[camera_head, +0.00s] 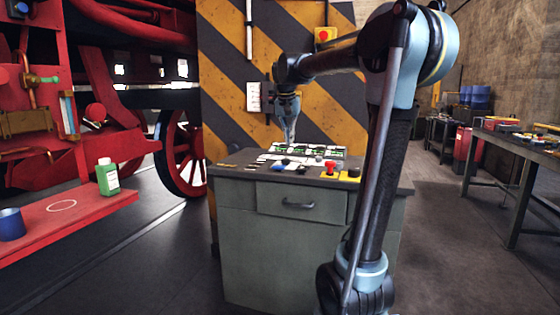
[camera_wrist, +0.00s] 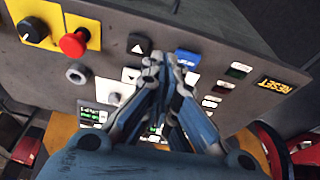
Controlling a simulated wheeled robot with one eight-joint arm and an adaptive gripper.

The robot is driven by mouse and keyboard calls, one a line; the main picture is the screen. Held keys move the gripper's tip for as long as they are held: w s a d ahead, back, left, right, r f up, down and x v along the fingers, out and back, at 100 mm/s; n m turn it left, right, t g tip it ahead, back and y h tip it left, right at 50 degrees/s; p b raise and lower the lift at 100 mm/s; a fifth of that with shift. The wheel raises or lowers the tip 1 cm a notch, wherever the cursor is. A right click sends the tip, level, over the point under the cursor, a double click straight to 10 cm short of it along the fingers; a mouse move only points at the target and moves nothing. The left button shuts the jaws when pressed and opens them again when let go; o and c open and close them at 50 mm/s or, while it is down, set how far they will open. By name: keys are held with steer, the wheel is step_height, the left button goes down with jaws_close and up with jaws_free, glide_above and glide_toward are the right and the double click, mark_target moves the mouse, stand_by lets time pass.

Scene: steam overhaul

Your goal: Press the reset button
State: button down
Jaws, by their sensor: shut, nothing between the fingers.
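The control console (camera_head: 222,172) is a grey cabinet with a sloping top full of buttons. In the wrist view a black plate with yellow lettering that reads RESET (camera_wrist: 277,86) is at the right. A blue button (camera_wrist: 187,58) is just right of my fingertips; its print is too blurred to read. A blue spot (camera_head: 278,168) also shows on the console in the head view. My gripper (camera_head: 290,140) points down over the panel. In the wrist view its fingertips (camera_wrist: 158,63) are together and empty, between the blue button and black arrow buttons (camera_wrist: 137,45). I cannot tell whether they touch the panel.
A red mushroom button (camera_wrist: 73,43) and a black knob (camera_wrist: 33,30) sit on yellow plates at the panel's left in the wrist view. A striped wall (camera_head: 232,60) stands behind the console. A red locomotive with a green bottle (camera_head: 108,178) is left; a workbench (camera_head: 500,142) is right.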

step_height(320, 180, up, 3)
glide_above(279, 167)
steer(key=shift+s+a+m, duration=0.1)
steer(key=shift+a+m, duration=0.1)
steer(key=shift+m, duration=0.1)
steer(key=shift+f, duration=0.2)
steer(key=x, duration=1.2)
steer(key=shift+s+f, duration=0.15)
steer(key=shift+f, duration=0.75)
